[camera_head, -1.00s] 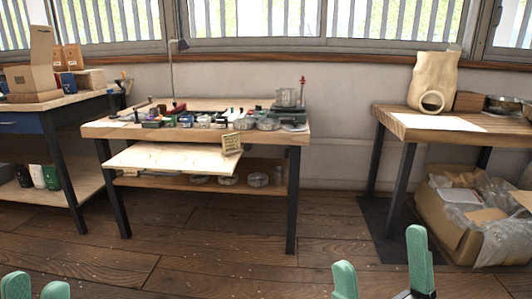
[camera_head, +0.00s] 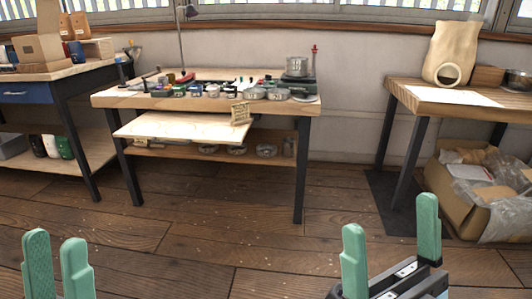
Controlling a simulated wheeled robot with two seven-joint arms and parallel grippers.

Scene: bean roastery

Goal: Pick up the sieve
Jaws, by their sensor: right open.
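I cannot tell for sure which item is the sieve. Several round, shallow metal pieces that could be it lie at the right of the workbench top, one of them a round metal dish (camera_head: 279,94). Similar round metal pieces (camera_head: 236,149) lie on the bench's lower shelf. My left gripper (camera_head: 55,243) is at the bottom left with its green fingers apart and nothing between them. My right gripper (camera_head: 391,215) is at the bottom right, open wide and empty. Both grippers are on the near side of the workbench, apart from it.
The workbench (camera_head: 170,126) has a pulled-out board and a small sign (camera_head: 240,113) at its front. A metal pot (camera_head: 297,66) stands at its back right. A side table (camera_head: 455,107) and a carton (camera_head: 458,212) are at right. The wooden floor ahead is clear.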

